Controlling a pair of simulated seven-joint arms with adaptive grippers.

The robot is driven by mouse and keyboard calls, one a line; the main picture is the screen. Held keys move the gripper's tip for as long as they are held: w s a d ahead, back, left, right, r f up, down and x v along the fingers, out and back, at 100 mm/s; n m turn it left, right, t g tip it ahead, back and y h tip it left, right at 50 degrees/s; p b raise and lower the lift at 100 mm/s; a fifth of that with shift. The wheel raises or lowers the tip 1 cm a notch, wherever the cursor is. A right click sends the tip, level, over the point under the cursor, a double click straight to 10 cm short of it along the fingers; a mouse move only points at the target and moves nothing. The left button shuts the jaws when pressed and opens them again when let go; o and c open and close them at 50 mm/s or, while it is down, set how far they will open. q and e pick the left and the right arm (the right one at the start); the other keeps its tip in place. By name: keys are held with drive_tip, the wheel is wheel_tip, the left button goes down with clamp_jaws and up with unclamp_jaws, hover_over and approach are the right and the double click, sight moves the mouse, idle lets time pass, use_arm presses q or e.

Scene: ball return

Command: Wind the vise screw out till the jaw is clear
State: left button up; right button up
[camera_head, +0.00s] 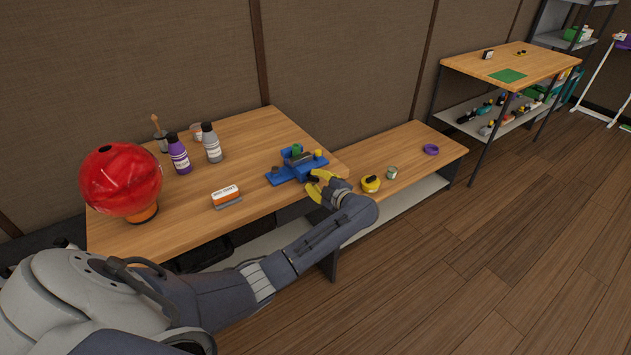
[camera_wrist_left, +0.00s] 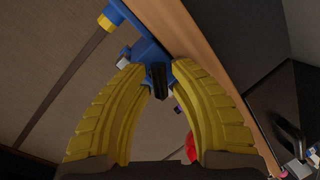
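The blue vise (camera_head: 297,167) stands at the right end of the wooden workbench, with a green piece on top at its jaws. My left gripper (camera_head: 318,186), with yellow fingers, is at the vise's near right side. In the left wrist view the two fingers (camera_wrist_left: 157,72) are apart, with the blue vise body (camera_wrist_left: 148,50) beyond their tips. A dark upright bar (camera_wrist_left: 158,82) of the vise lies between the fingers, with gaps seeming to show on both sides. The head view does not make the jaw opening or screw clear. My right gripper is not in view.
A red globe (camera_head: 121,179), a purple bottle (camera_head: 179,156), a grey bottle (camera_head: 212,146) and an orange-and-white block (camera_head: 226,196) stand on the workbench. A lower bench at right holds a yellow tape measure (camera_head: 370,184), a small can (camera_head: 392,172) and a purple ring (camera_head: 431,149).

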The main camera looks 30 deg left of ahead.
use_arm(q)
clamp_jaws()
drive_tip(key=n, duration=0.2)
drive_tip(key=n+t, duration=0.1)
drive_tip(key=n, duration=0.1)
drive_tip(key=shift+n+t, duration=0.3)
drive_tip(key=n+t, duration=0.1)
drive_tip(key=n, duration=0.2)
drive_tip(key=shift+n+h, duration=0.3)
drive_tip(key=n, duration=0.2)
drive_tip(key=n+t, duration=0.1)
drive_tip(key=n, duration=0.1)
drive_tip(key=shift+s+n+t, duration=0.1)
drive_tip(key=shift+n+t, duration=0.2)
drive_tip(key=shift+n, duration=0.1)
drive_tip(key=n+y, duration=0.1)
drive_tip(key=n, duration=0.4)
drive_tip(key=shift+a+n+t, duration=0.1)
drive_tip(key=shift+n+t, duration=0.2)
drive_tip(key=shift+t, duration=0.1)
drive_tip(key=shift+y, duration=0.3)
drive_tip(key=shift+o, duration=2.3)
unclamp_jaws()
